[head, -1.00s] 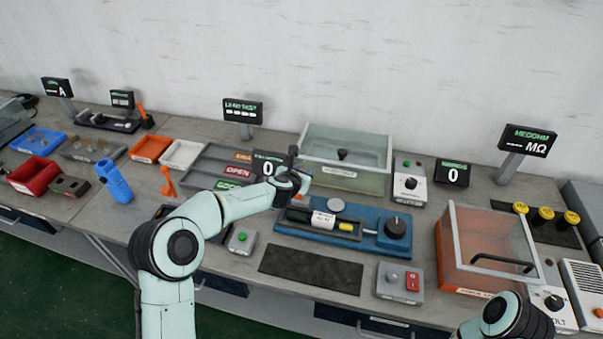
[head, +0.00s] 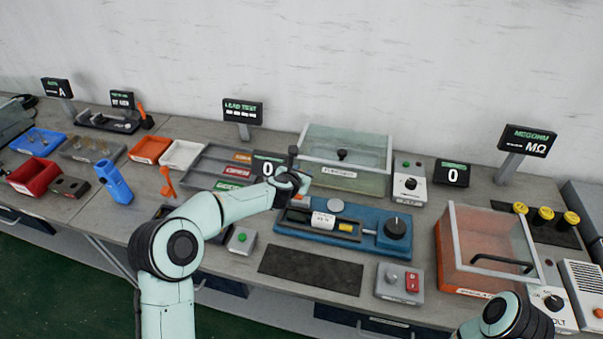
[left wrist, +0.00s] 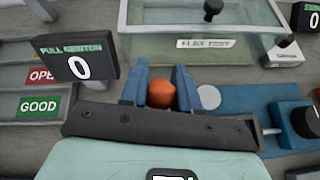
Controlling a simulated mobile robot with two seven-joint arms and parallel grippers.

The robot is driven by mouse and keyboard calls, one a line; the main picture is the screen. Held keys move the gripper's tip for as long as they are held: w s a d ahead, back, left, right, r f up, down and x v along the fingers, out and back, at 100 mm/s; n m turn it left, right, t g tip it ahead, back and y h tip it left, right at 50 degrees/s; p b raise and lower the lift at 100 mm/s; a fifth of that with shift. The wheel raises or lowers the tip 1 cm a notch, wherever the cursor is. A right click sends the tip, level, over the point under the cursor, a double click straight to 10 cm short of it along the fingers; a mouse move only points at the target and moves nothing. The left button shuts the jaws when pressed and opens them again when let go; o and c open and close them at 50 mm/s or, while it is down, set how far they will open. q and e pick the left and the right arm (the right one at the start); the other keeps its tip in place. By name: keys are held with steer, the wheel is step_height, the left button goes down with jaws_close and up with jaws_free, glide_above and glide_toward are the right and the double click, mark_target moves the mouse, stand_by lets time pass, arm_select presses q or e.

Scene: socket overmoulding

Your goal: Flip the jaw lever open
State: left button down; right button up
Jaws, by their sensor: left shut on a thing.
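The blue fixture (head: 295,229) with a black knob on its right end lies on the bench in the head view. It carries a white-labelled part (head: 323,220) and a yellow piece. My left gripper (head: 301,183) is over its left end. In the left wrist view, the two blue fingers of my left gripper (left wrist: 160,85) are shut on an orange knob (left wrist: 161,94), which looks like the top of the jaw lever. The rest of the lever is hidden behind the gripper body. My right arm shows at the lower right of the head view; its gripper is out of view.
A clear flex test box (head: 345,182) stands behind the fixture. The pull tester display (left wrist: 75,62) stands left of my gripper. A dark mat (head: 310,270), a green-button box (head: 242,240) and a red-switch box (head: 400,283) lie in front. An orange-based clear box (head: 485,250) stands right.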

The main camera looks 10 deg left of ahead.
arm_select(q)
steer(key=c, duration=0.9)
jaws_free()
steer(key=shift+s+a+f, duration=0.1)
steer(key=shift+a+f, duration=0.15)
steer(key=shift+f, duration=0.25)
steer(key=shift+o, duration=0.2)
steer(key=shift+r, duration=0.1)
steer(key=shift+r, duration=0.1)
steer(key=shift+d, duration=0.1)
steer(key=shift+s+r, duration=0.2)
steer(key=b+v, duration=0.2)
steer(key=v, duration=1)
steer(key=shift+s+r, duration=0.2)
steer(key=shift+s, duration=0.05)
arm_select(e)
steer(key=s+f, duration=0.2)
steer(key=f, duration=0.1)
arm_select(q)
steer(key=shift+c, duration=0.4)
